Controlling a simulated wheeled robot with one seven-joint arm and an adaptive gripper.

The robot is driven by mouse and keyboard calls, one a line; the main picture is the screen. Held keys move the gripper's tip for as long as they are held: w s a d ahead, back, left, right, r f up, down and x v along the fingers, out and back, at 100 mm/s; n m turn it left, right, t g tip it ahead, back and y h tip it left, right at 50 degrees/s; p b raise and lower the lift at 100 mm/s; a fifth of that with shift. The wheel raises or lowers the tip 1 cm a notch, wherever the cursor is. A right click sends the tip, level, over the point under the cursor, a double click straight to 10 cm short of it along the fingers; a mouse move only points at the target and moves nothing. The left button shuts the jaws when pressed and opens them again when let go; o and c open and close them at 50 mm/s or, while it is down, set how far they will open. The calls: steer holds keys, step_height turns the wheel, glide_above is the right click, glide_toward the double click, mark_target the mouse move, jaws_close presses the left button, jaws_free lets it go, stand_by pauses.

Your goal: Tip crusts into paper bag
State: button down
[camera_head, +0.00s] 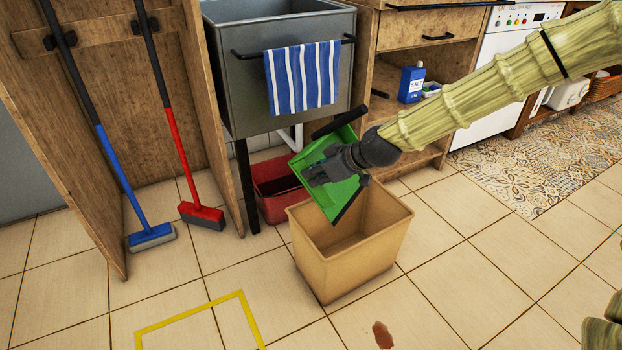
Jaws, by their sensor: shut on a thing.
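My gripper (338,167) is shut on a green dustpan (343,190) with a dark lip and a dark handle. The dustpan is tilted above the back of an open tan paper bag (347,268), its dark lip pointing down toward the bag's opening. The bag stands upright on the tiled floor. Part of the bag's inside shows and looks empty. I see no crusts in the dustpan or the bag; my gripper covers part of the dustpan.
A red bin (272,190) stands behind the bag under the grey sink (280,80). A blue broom (151,236) and a red broom (202,214) lean at the left. A brown stain (382,335) and yellow floor tape (190,312) mark the floor in front.

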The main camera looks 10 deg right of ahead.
steer(key=shift+s+d+r+t+y+b, duration=0.35)
steer(key=shift+s+d+t+y+b, duration=0.4)
steer(key=shift+b, duration=0.55)
steer(key=shift+s+d+r+y+b, duration=0.3)
steer(key=shift+d+r+b, duration=0.1)
steer(key=shift+d+b, duration=0.2)
steer(key=shift+r, duration=0.1)
